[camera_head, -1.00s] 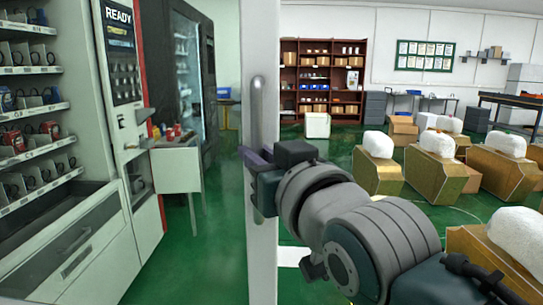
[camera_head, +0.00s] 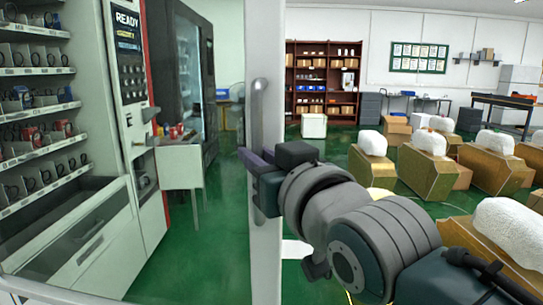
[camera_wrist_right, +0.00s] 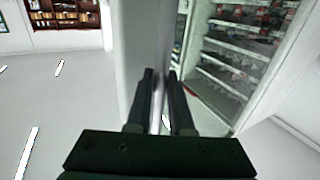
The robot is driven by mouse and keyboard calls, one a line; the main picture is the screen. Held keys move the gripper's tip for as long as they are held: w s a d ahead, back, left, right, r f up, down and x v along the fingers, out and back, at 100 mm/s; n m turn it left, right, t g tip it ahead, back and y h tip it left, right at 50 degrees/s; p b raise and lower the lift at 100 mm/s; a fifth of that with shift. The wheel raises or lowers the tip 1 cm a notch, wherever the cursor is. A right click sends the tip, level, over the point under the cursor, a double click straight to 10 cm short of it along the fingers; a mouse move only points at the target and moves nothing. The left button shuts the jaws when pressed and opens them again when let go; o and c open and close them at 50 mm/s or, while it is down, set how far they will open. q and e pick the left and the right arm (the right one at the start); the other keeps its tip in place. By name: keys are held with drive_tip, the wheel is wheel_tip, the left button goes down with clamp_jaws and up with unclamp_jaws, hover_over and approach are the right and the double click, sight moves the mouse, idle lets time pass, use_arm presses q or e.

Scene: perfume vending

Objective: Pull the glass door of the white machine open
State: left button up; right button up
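The white machine (camera_head: 128,150) with stocked shelves is at the left of the head view. Its glass door shows as an upright white frame (camera_head: 265,30) in the middle, standing away from the machine's front. A grey vertical bar handle (camera_head: 259,100) is on the frame. My right gripper (camera_head: 257,168) is closed around the lower part of the handle. In the right wrist view, the two dark fingers (camera_wrist_right: 163,105) stand either side of the handle beside the white frame, with the shelves to the right. The exact contact is partly hidden. My left gripper is not in view.
A small white table (camera_head: 180,165) with red items stands beyond the machine, near a dark cabinet (camera_head: 190,80). Several boxes with white bundles (camera_head: 428,165) stand on the right. A brown shelf (camera_head: 323,80) is at the back. Green floor is open around the door.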

drive_tip(key=o, duration=0.5)
drive_tip(key=shift+a, duration=0.1)
drive_tip(key=shift+c, duration=0.2)
drive_tip(key=v, duration=1)
